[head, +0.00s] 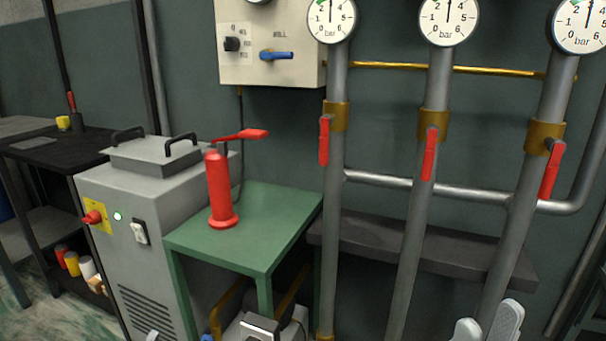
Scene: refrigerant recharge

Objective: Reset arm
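My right gripper (487,325) shows at the bottom right edge, in front of the pipes. Its two pale grey fingertips stand apart with nothing visible between them. Most of the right arm is below the frame. A red cylinder with a lever-like top (219,190) stands upright on a small green table (265,222). No gripper touches it.
A grey machine (150,205) with a red knob stands left of the green table. Grey pipes with red valve handles (430,153) and gauges (449,20) run up the wall. A control box (265,65) has a blue handle. A dark shelf (400,242) sits behind the pipes.

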